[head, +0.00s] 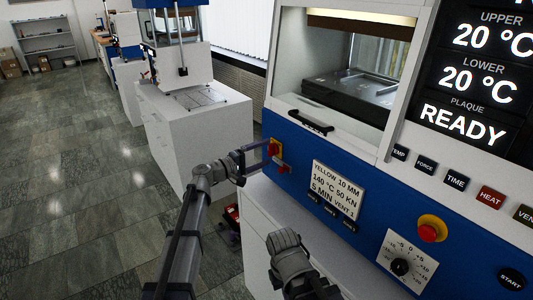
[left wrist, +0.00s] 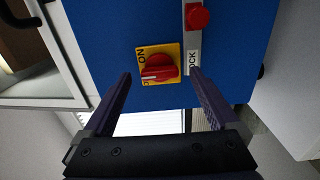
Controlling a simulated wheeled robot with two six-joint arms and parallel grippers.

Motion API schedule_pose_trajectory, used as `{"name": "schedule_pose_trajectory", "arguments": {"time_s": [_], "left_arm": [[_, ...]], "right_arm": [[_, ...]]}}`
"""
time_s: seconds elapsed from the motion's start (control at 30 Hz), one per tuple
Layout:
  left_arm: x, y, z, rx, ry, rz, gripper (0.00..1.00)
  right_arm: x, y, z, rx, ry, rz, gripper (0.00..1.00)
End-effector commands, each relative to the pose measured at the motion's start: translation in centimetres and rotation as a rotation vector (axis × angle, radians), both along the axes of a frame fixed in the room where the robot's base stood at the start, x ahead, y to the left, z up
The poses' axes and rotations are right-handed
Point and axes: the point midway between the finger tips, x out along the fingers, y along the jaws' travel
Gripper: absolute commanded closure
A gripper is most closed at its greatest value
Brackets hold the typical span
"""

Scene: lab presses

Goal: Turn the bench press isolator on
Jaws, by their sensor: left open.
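The isolator (head: 274,148) is a red rotary knob on a yellow plate, at the left end of the press's blue front panel. In the left wrist view the knob (left wrist: 159,66) sits between and beyond my fingertips, with ON printed on the plate's left side. A pale mark shows on the knob's lower left; its exact setting is hard to read. My left gripper (left wrist: 160,74) is open, its two dark fingers apart on either side of the knob. Contact cannot be told. In the head view this gripper (head: 270,157) is at the isolator and partly covers it.
A grey strip with a red knob (left wrist: 197,16) and a partly hidden LOCK label is right beside the isolator. The panel also has a label plate (head: 335,190), a red stop button (head: 432,228) and a dial (head: 400,267). The display (head: 470,85) reads READY.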

Motion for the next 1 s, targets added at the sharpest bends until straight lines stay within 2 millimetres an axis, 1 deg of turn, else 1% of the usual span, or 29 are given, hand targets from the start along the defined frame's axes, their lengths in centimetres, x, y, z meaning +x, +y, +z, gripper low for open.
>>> {"name": "schedule_pose_trajectory", "arguments": {"time_s": [0.03,0.2,0.4,0.57,0.83,0.87,0.93,0.97,1.0], "left_arm": [[-0.8,0.9,0.0,0.000,0.000,0.004,0.06],[-2.4,3.0,0.0,0.000,0.000,0.003,0.06],[-3.4,4.6,0.0,0.001,-0.001,0.002,0.06],[-3.6,4.9,0.0,0.001,-0.001,0.001,0.06],[-3.8,4.7,-0.2,0.011,0.000,-0.004,0.06],[-4.1,4.6,-0.5,0.024,0.003,-0.009,0.06],[-5.4,4.0,-1.7,0.085,0.011,-0.031,0.06],[-6.2,3.6,-2.5,0.124,0.017,-0.044,0.06],[-7.5,3.2,-3.8,0.190,0.028,-0.068,0.06]], "right_arm": [[0.0,0.0,0.0,0.000,0.000,0.000,1.00],[0.0,0.0,0.0,0.000,0.000,0.000,1.00],[0.0,0.0,0.0,0.000,0.000,0.000,1.00],[0.0,0.0,0.0,0.000,0.000,0.000,1.00],[0.0,0.0,0.0,0.000,0.000,0.000,1.00],[0.0,0.0,0.0,0.000,0.000,0.000,1.00],[0.0,0.0,0.0,0.000,0.000,0.000,1.00],[0.0,0.0,0.0,0.000,0.000,0.000,1.00],[0.0,0.0,0.0,0.000,0.000,0.000,1.00]]}}
